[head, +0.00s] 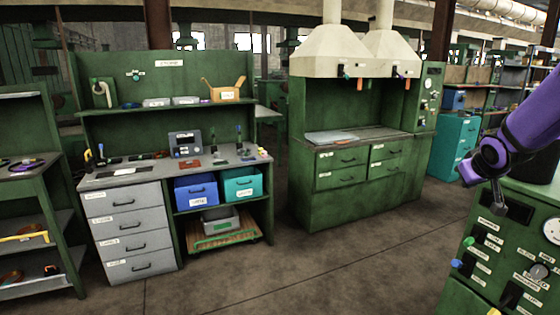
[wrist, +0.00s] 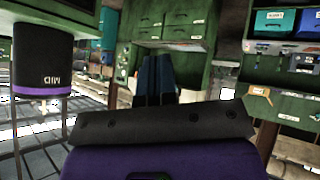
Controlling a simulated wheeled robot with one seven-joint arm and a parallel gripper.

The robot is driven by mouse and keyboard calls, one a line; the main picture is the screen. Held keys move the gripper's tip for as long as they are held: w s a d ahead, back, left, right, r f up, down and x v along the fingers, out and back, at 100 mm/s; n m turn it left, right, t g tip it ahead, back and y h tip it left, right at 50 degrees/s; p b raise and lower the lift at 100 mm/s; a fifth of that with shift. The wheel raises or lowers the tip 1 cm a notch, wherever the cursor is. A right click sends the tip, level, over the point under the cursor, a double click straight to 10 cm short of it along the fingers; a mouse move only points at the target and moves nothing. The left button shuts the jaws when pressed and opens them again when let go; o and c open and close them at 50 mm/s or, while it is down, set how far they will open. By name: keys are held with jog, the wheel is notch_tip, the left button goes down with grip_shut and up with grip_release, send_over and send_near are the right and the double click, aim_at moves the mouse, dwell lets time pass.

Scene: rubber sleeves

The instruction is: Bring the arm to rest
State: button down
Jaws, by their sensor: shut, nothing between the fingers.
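My gripper (wrist: 160,80) shows in the wrist view, its two dark blue fingers side by side and closed, with nothing held between them. The dark grey gripper body and purple wrist fill the bottom of that view. In the head view my purple arm (head: 520,140) reaches in from the right edge, above the green control cabinet. Its fingers cannot be made out clearly there.
The green control cabinet (head: 490,245) with gauges and knobs stands at the lower right, close under my arm. A workbench (head: 130,172) with grey drawers stands left. A hooded green bench (head: 345,205) stands in the middle. The floor (head: 320,265) between is clear.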

jog(key=s+a+r+g, duration=0.1)
jog(key=s+a+r, duration=0.35)
jog(key=s, duration=0.25)
jog(key=s+a+r+g, duration=0.1)
jog(key=s+a+r, duration=0.3)
jog(key=s+a, duration=0.25)
jog(key=s+a+y, duration=0.1)
jog(key=s+a, duration=0.1)
jog(key=s, duration=0.4)
jog(key=s+a+g+y, duration=0.1)
jog(key=s+a, duration=0.2)
jog(key=s, duration=0.3)
jog(key=s+a+y, duration=0.1)
jog(key=s+a, duration=0.1)
jog(key=s, duration=0.4)
jog(key=shift+s+a+m, duration=0.2)
jog(key=shift+a+m, duration=0.1)
jog(key=shift+a, duration=0.1)
jog(key=shift+d+r, duration=0.1)
